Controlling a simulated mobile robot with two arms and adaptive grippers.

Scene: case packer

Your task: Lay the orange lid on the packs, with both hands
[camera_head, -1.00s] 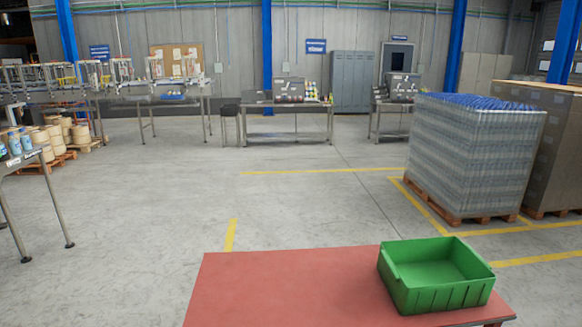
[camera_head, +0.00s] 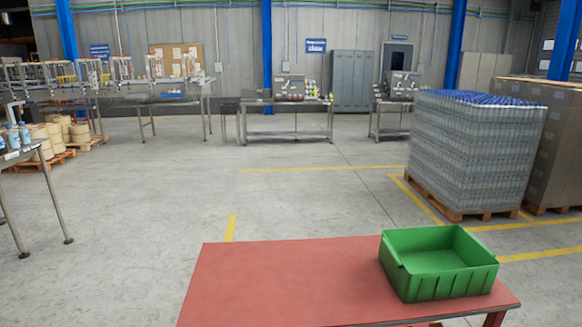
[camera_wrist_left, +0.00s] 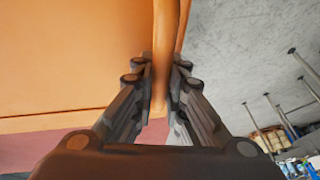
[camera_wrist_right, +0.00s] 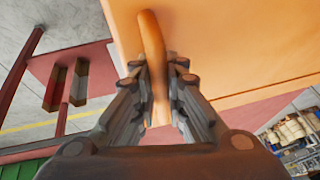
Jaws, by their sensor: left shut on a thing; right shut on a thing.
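The orange lid fills the upper left of the left wrist view (camera_wrist_left: 70,60) and the upper right of the right wrist view (camera_wrist_right: 230,45). My left gripper (camera_wrist_left: 162,100) is shut on a raised orange strip at the lid's edge. My right gripper (camera_wrist_right: 158,95) is shut on a similar orange strip at another part of the lid's edge. The lid and both grippers are outside the head view. I cannot make out the packs in any view.
A red table (camera_head: 285,280) stands in front, with a green crate (camera_head: 440,290) at its right end. The rest of its visible top is bare. Wrapped bottles on a pallet (camera_head: 475,160) stand behind right. Open floor (camera_head: 300,205) lies beyond the table.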

